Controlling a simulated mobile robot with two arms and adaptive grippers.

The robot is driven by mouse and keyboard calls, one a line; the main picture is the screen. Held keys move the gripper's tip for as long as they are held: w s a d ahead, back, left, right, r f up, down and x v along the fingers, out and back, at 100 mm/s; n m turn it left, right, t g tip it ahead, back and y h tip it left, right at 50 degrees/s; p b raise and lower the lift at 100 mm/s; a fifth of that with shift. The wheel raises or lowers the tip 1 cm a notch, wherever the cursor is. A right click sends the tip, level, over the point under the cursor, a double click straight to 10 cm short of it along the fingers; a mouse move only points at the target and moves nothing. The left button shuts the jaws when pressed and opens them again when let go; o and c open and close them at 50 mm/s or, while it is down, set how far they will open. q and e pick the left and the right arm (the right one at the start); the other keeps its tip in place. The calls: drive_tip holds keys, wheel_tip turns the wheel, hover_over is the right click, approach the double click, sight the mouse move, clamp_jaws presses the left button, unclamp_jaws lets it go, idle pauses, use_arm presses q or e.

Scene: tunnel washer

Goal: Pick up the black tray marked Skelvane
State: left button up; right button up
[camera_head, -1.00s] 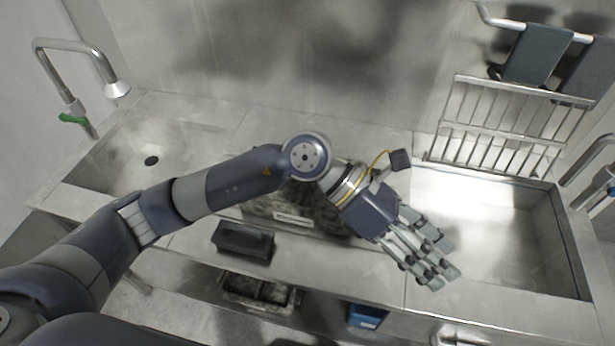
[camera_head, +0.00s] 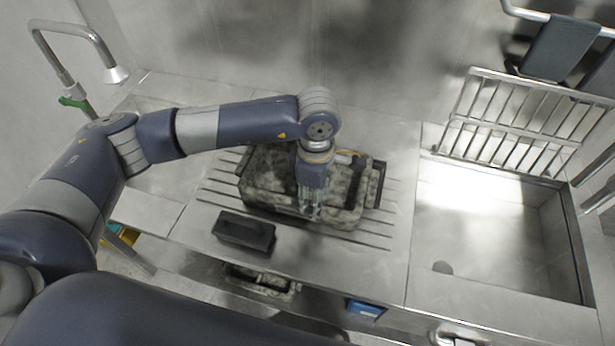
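The gripper hides part of the tray. I cannot tell whether the fingers touch the tray or how far apart they are. My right gripper is not in view.
A black block (camera_head: 244,232) lies in front of the tray. A mottled container (camera_head: 262,280) and a blue item (camera_head: 365,308) are below the counter.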

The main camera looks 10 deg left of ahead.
use_arm(q)
drive_tip(key=shift+a+f+p, duration=0.1)
drive_tip(key=shift+f+p, duration=0.25)
drive_tip(key=shift+f, duration=0.1)
wheel_tip(320, 180, down, 4)
drive_tip(key=shift+a+r+p, duration=0.15)
drive_tip(key=shift+r+p, duration=0.1)
drive_tip(key=shift+p, duration=0.4)
drive_tip(key=shift+f, duration=0.35)
clamp_jaws()
